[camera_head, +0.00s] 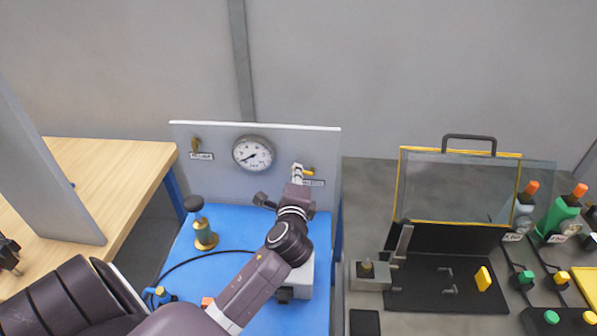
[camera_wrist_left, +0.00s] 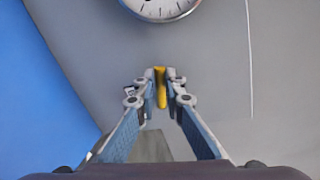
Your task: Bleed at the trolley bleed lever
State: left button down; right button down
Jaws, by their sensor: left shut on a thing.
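The trolley has a blue top (camera_head: 225,275) and an upright grey panel (camera_head: 225,135) with a round dial gauge (camera_head: 253,153). A small yellow lever (camera_head: 308,171) sits on the panel's right side above a small label, taken as the bleed lever. My left gripper (camera_head: 297,173) reaches the panel there and covers part of the lever. In the left wrist view, the yellow lever (camera_wrist_left: 161,88) stands between the two fingertips, and the left gripper (camera_wrist_left: 160,80) is shut on it. The gauge (camera_wrist_left: 160,6) shows at that view's top edge. My right gripper is not in view.
A brass fitting (camera_head: 196,145) is on the panel's left. A brass post with a dark knob (camera_head: 205,235) and a black hose (camera_head: 185,262) are on the trolley.

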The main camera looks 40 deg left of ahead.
pick_arm(q)
jog(key=shift+s+a+f+n+h, duration=0.15)
jog(key=shift+f+n, duration=0.15)
jog(key=shift+n, duration=0.3)
jog(key=shift+w+f+n+h, duration=0.15)
jog(key=shift+f+n, duration=0.15)
jog(key=shift+n, duration=0.3)
jog(key=shift+s+t, duration=0.1)
jog(key=shift+t, duration=0.2)
jog(key=c, duration=2)
grip_release()
jog(key=v, duration=1.2)
jog(key=shift+r, duration=0.1)
